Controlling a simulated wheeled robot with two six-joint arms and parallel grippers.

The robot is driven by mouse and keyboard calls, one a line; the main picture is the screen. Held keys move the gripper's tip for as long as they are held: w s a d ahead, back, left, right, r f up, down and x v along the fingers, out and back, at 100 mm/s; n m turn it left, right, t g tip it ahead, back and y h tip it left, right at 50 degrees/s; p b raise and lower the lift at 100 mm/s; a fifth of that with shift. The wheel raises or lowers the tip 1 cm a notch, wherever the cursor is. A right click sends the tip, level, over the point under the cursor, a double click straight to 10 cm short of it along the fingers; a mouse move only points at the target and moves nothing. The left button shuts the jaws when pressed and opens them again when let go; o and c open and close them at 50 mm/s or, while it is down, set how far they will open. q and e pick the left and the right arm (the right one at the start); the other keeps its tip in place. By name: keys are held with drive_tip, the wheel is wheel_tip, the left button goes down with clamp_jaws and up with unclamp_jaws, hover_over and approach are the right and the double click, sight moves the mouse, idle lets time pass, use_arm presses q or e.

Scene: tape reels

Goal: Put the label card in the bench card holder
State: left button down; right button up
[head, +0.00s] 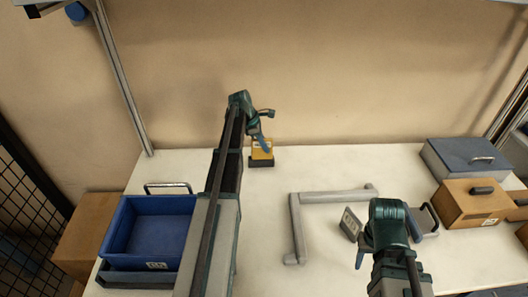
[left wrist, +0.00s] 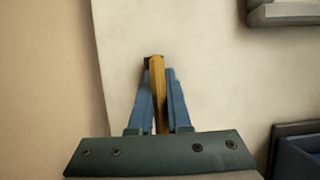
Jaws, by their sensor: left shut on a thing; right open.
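The label card (head: 264,147) is yellow-orange and stands roughly upright at the back of the bench. My left gripper (head: 265,143) is shut on it. The left wrist view shows the card (left wrist: 157,85) edge-on between the two blue fingers (left wrist: 159,100). The small dark card holder (head: 262,163) is at the card's lower edge. A bit of dark holder shows past the fingertips in the left wrist view (left wrist: 151,61). Whether the card is seated in its slot I cannot tell. My right gripper (head: 390,240) is open over the bench at the right, with its fingers partly hidden.
A blue bin (head: 150,201) stands at the left. A grey angled bar (head: 297,225) lies mid-bench. A small labelled stand (head: 350,223) is beside my right gripper. Wooden (head: 467,212) and grey-lidded (head: 450,154) boxes stand at the right. The bench around the holder is clear.

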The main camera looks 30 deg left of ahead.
use_arm(q)
drive_tip(key=f+b, duration=0.2)
drive_tip(key=a+f+b, duration=0.1)
drive_tip(key=shift+w+f+b, duration=0.3)
drive_tip(key=shift+w+f, duration=0.05)
drive_tip(key=shift+w, duration=0.05)
use_arm(e)
wheel_tip(320, 180, down, 4)
drive_tip(key=shift+r, duration=0.2)
use_arm(q)
drive_tip(key=shift+d, duration=0.1)
drive_tip(key=shift+f, duration=0.2)
use_arm(e)
drive_tip(key=shift+f, duration=0.2)
use_arm(q)
drive_tip(key=c, duration=0.9)
unclamp_jaws()
drive_tip(key=shift+r, duration=0.1)
drive_tip(key=shift+o, duration=0.2)
use_arm(e)
drive_tip(key=shift+r, duration=0.1)
